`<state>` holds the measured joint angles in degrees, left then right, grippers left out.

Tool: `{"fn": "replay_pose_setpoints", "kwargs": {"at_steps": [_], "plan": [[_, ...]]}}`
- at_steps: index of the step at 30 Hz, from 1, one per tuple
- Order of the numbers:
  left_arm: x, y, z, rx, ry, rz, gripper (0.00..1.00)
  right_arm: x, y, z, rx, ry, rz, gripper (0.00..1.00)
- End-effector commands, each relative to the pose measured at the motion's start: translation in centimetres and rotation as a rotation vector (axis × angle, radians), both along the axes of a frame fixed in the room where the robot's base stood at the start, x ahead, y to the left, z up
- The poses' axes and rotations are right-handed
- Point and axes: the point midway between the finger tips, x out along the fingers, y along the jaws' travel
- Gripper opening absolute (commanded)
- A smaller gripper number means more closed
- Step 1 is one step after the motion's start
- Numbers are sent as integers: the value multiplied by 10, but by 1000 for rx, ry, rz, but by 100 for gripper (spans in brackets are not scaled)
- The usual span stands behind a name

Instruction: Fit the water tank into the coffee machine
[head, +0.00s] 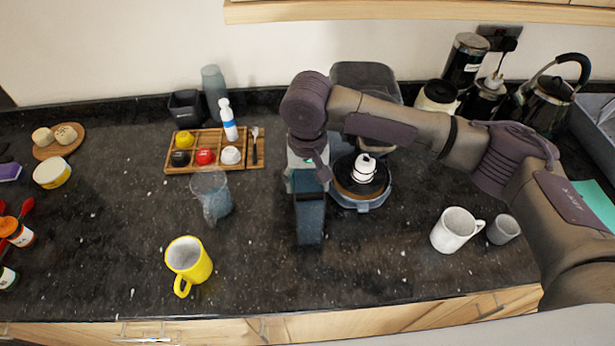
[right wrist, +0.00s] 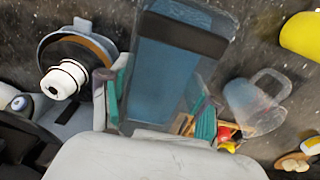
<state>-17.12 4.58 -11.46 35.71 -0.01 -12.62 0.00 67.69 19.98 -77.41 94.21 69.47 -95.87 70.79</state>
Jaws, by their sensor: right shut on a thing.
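The water tank (head: 310,222) is a blue, see-through box with a dark band, in front of and left of the coffee machine (head: 374,192). My right gripper (head: 307,178) is shut on the tank's upper part. In the right wrist view the tank (right wrist: 165,75) sits between the teal finger pads of the gripper (right wrist: 158,106). The coffee machine has a dark back, a rounded grey-blue base and a white part in its middle; my right arm hides some of it. It also shows in the right wrist view (right wrist: 107,42). My left gripper is not in view.
A clear jug (head: 213,198) and a yellow mug (head: 188,262) stand left of the tank. A wooden tray (head: 182,168) with small cups lies behind them. A white mug (head: 455,231) and a grey cup (head: 503,229) stand right. The counter in front of the tank is clear.

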Motion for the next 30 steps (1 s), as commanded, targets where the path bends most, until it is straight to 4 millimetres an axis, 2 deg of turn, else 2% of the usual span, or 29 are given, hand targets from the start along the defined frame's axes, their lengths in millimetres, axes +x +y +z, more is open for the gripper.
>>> {"fn": "replay_pose_setpoints", "kwargs": {"at_steps": [8,9,13,24,26,30], "plan": [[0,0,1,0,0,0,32,1,1,1,3,-4,0,0],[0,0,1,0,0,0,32,0,0,-1,1,-2,0,65],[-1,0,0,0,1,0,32,0,0,-1,1,-2,0,87],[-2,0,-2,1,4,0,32,1,0,1,1,-3,1,87],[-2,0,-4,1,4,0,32,1,1,6,3,-4,1,87],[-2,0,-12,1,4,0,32,1,1,28,4,-6,2,87]]}}
